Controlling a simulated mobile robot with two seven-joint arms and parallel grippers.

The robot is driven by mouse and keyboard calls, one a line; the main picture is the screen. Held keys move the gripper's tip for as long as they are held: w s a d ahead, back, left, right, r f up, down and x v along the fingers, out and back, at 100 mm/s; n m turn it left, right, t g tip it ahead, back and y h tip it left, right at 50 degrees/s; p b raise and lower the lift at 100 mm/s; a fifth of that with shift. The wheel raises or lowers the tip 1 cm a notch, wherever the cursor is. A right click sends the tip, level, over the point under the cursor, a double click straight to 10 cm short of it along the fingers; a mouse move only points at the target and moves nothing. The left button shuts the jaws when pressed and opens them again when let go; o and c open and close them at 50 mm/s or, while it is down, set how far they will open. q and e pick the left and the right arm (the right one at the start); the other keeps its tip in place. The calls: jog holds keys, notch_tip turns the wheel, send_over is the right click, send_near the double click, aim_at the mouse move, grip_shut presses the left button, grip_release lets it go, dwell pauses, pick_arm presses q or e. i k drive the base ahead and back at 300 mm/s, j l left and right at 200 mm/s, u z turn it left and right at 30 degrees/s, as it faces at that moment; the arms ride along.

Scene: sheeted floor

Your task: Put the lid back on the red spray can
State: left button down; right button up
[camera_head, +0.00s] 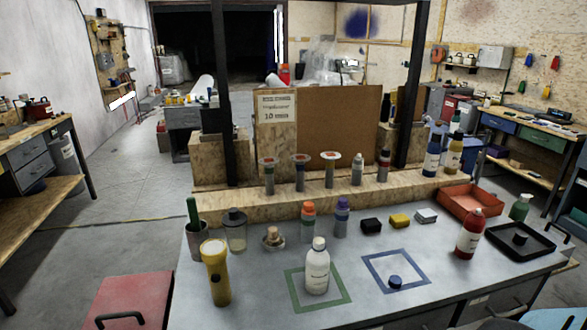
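A red can or bottle (468,233) with a pale label stands upright at the right of the grey table; its top looks narrow and reddish. I cannot tell for certain that it is the spray can. A small dark round piece in the black tray (545,250), right of the red can, looks like a cap (519,239). Another small dark-blue cap-like piece (395,282) lies inside the blue taped square. A smaller can with a red band (383,166) stands on the wooden ledge. Neither of my grippers is in view.
A white bottle (317,270) stands in the green taped square, with a yellow flashlight (216,272) to its left. Orange-capped (308,222) and purple-capped (341,218) cans stand behind. An orange tray (470,203) sits behind the red can. The table between the taped squares is clear.

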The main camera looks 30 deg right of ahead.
aim_at(472, 227)
jog(key=z, duration=2.15)
